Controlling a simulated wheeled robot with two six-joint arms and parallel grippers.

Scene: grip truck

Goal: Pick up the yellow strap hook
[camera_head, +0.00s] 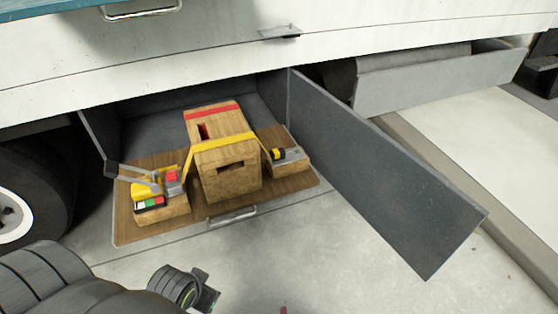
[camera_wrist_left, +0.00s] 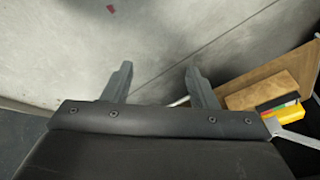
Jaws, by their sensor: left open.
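A yellow strap (camera_head: 222,142) runs over a wooden box (camera_head: 232,180) on the pull-out wooden tray (camera_head: 128,222). At its left end is a yellow piece with a grey lever (camera_head: 145,188); at its right end a small yellow and black piece (camera_head: 278,154) sits by a grey fitting. I cannot tell which piece is the hook. In the left wrist view a yellow piece (camera_wrist_left: 284,114) shows at the right edge, outside the jaws. My left gripper (camera_wrist_left: 160,80) is open and empty, in front of the tray. My right gripper is not in view.
An open grey door (camera_head: 375,170) stands to the right of the tray. A truck wheel (camera_head: 20,210) is at the left, and the white truck side (camera_head: 220,55) overhangs the compartment. A metal handle (camera_head: 232,218) is on the tray front. The floor ahead is clear.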

